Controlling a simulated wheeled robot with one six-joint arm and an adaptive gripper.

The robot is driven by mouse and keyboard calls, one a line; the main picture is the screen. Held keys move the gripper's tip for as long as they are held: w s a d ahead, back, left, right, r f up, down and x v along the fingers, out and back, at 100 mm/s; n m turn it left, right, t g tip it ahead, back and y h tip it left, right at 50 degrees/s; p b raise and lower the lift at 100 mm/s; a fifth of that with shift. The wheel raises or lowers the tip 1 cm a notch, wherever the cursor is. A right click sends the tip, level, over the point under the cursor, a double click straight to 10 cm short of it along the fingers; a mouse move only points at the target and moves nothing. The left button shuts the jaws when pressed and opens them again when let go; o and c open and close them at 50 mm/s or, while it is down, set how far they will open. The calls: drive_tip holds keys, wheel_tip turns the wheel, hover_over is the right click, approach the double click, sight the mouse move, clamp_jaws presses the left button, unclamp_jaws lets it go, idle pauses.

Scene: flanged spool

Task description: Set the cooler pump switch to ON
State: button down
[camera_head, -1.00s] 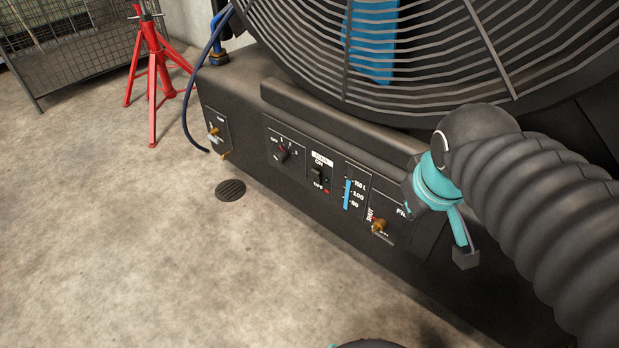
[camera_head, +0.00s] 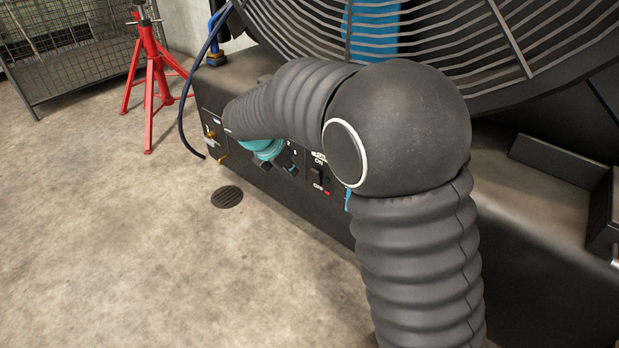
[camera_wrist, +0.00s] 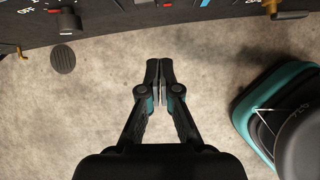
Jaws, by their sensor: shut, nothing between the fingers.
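The pump switch (camera_head: 317,177) is a small black rocker on the dark front panel, with ON printed above it and OFF below beside a red mark. I cannot tell which way the rocker is tipped. My gripper (camera_head: 291,167) is just left of the switch in the head view, in front of the rotary dial, partly hidden by my arm. In the wrist view my gripper (camera_wrist: 160,66) has its fingers together and empty, over the concrete floor. The panel's lower edge runs along the top there, and the switch is mostly cut off by the frame.
The rotary dial (camera_wrist: 66,20) shows at the wrist view's upper left, and a brass valve (camera_wrist: 270,8) at its upper right. A floor drain (camera_head: 227,197) lies before the panel. A red stand (camera_head: 153,80) is at the back left. The near floor is open.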

drive_tip(key=shift+w+a+f+n, duration=0.35)
drive_tip(key=shift+a+f+n, duration=0.15)
drive_tip(key=shift+a+f, duration=0.3)
drive_tip(key=shift+r, duration=0.1)
drive_tip(key=w+d+f+b, duration=0.2)
drive_tip(key=w+d+f, duration=0.3)
drive_tip(key=w+f, duration=0.2)
drive_tip(key=shift+d+b, duration=0.3)
drive_tip(key=shift+b, duration=0.05)
drive_tip(key=shift+d, duration=0.1)
